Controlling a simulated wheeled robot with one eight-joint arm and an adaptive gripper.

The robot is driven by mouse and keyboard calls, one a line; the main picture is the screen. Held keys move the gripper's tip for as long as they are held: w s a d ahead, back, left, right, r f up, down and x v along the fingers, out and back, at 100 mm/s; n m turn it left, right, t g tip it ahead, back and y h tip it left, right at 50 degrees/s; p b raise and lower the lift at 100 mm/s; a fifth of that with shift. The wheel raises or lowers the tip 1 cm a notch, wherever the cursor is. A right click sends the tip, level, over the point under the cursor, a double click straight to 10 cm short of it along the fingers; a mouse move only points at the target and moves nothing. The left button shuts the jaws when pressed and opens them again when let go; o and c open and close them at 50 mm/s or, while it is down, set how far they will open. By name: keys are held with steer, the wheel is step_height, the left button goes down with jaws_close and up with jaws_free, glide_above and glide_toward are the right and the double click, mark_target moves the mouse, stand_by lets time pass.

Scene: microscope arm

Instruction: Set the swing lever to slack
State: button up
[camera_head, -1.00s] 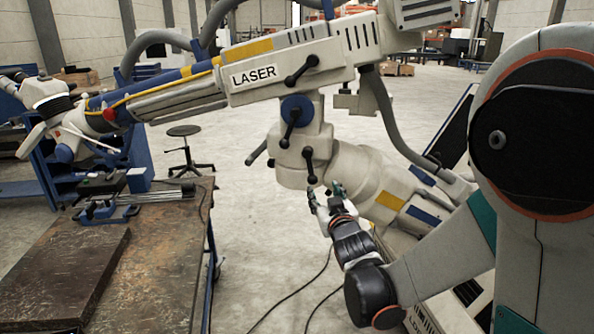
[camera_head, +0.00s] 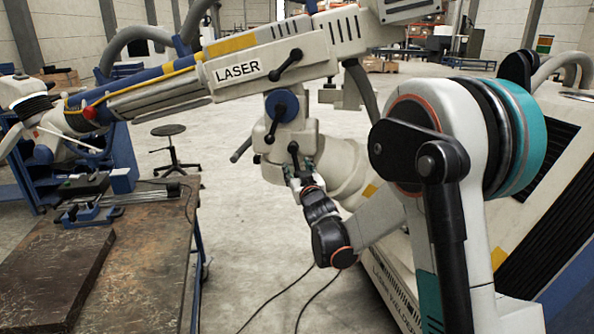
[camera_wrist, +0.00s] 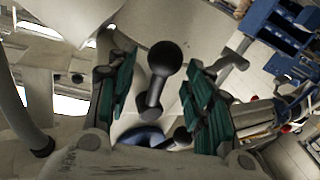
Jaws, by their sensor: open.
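The welding-laser arm carries several black ball-ended levers. One lever (camera_head: 294,153) sits low on the pale vertical joint, right above my gripper (camera_head: 296,174). I see no label that names it the swing lever. In the wrist view, a black ball-ended lever (camera_wrist: 165,62) stands between the two green-padded fingers of my gripper (camera_wrist: 160,95). The fingers are open with gaps on both sides of the lever, and no contact shows. The lever's base is partly hidden near a blue round part (camera_wrist: 143,135).
Other black levers are on the blue hub (camera_head: 277,118) and on the beam (camera_head: 285,66) above; a grey handle (camera_head: 241,150) juts out left. A worktable (camera_head: 150,250) stands at the left, with a stool (camera_head: 170,145) behind it. Open floor lies between the table and the machine.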

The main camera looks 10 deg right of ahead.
steer(key=shift+w, duration=0.85)
steer(key=shift+c, duration=0.2)
jaws_close()
